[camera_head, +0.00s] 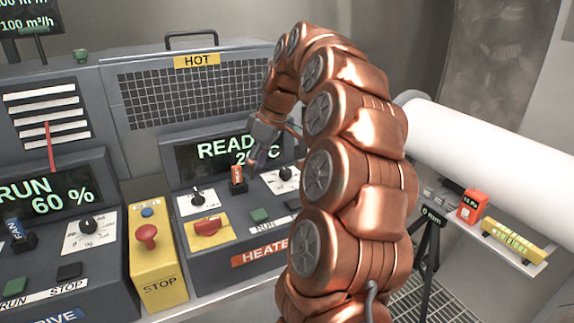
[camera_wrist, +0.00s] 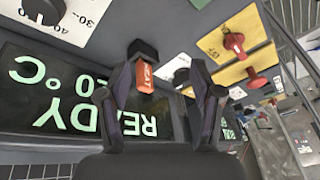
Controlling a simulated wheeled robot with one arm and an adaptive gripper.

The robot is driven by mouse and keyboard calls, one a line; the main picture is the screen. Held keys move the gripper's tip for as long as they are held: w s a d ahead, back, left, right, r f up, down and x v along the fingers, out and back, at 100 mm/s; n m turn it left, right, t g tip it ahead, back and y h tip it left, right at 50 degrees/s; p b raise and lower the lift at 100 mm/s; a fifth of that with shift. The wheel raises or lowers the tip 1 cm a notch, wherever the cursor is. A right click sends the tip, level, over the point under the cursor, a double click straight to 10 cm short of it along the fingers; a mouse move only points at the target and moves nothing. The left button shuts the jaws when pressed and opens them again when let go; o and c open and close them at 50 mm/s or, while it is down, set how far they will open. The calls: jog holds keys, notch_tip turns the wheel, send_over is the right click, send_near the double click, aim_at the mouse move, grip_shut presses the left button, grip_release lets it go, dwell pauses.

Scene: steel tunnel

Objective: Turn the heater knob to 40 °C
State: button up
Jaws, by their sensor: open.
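The heater panel (camera_head: 238,257) has a dark display (camera_head: 190,158) reading READY and a °C value partly hidden by my gripper, apparently 20. A black knob (camera_head: 285,174) on a white dial is at the panel's right; its dial shows at the top left of the wrist view, with the knob (camera_wrist: 44,10) near marks 30 and 40, upside down. A black switch with an orange tag (camera_head: 237,174) stands below the display. My gripper (camera_head: 262,158) is open over the panel, near this switch. In the wrist view, the orange tag (camera_wrist: 145,78) shows between the open fingers (camera_wrist: 162,100); contact cannot be told.
Another dial knob (camera_head: 197,197), a red switch on yellow (camera_head: 208,226) and a green button (camera_head: 259,215) share the panel. A yellow STOP box (camera_head: 157,265) is to the left. A mesh guard marked HOT (camera_head: 197,61) rises behind. A white pipe (camera_head: 480,145) is at right.

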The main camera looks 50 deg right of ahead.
jog(key=t, duration=0.1)
send_near(286, 170)
jog(key=shift+h, duration=0.3)
jog(key=shift+a+p+x, duration=0.15)
jog(key=shift+p+x, duration=0.65)
jog(key=shift+x, duration=1.45)
jog(key=shift+a+p+x, duration=0.2)
jog(key=shift+p+x, duration=0.6)
jog(key=shift+x, duration=1.4)
jog(key=shift+r, duration=0.1)
jog(key=c, duration=1.1)
